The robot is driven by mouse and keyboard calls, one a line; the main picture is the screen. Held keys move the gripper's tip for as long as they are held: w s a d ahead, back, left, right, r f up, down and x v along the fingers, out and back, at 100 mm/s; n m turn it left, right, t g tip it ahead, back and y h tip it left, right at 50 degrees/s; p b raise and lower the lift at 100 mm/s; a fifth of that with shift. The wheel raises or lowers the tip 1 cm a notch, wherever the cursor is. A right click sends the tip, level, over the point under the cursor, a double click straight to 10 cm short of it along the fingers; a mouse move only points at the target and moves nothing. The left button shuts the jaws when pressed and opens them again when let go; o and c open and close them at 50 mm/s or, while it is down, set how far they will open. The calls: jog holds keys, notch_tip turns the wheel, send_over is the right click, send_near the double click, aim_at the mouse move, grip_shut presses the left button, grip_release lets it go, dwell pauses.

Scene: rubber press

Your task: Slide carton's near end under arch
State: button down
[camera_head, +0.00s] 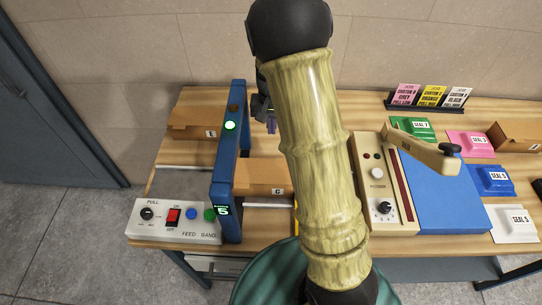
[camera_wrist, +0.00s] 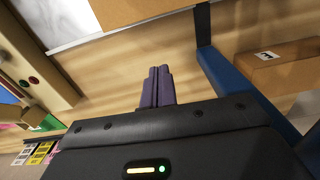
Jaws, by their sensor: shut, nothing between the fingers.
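The brown carton marked C (camera_head: 272,176) lies on the table right of the blue arch (camera_head: 226,170). Its left end meets the arch's edge; I cannot tell if any of it is under the beam. My arm hides its right part. My gripper (camera_head: 270,124) is behind the carton, near the arch's far post, with shut purple fingers. In the wrist view the fingers (camera_wrist: 157,85) are shut and empty above bare wood. There the carton (camera_wrist: 135,10) is at the top, apart from the fingers, and the arch (camera_wrist: 225,70) is to the right.
Another carton (camera_head: 196,122) stands left of the arch and also shows in the wrist view (camera_wrist: 272,62). A control box (camera_head: 175,220) is at the front left. A press with a blue plate (camera_head: 445,200) and coloured seal packs (camera_head: 490,180) fill the right.

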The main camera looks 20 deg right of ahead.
notch_tip(320, 180, down, 10)
jog(key=shift+s+f+p, duration=0.1)
jog(key=shift+s+p, duration=0.05)
jog(key=shift+p, duration=1)
jog(key=s, duration=0.1)
jog(key=s+a+p, duration=0.1)
jog(key=s, duration=0.1)
jog(key=shift+a+r, duration=0.15)
jog(key=shift+r, duration=0.05)
jog(key=shift+s+f, duration=0.15)
jog(key=shift+s, duration=0.05)
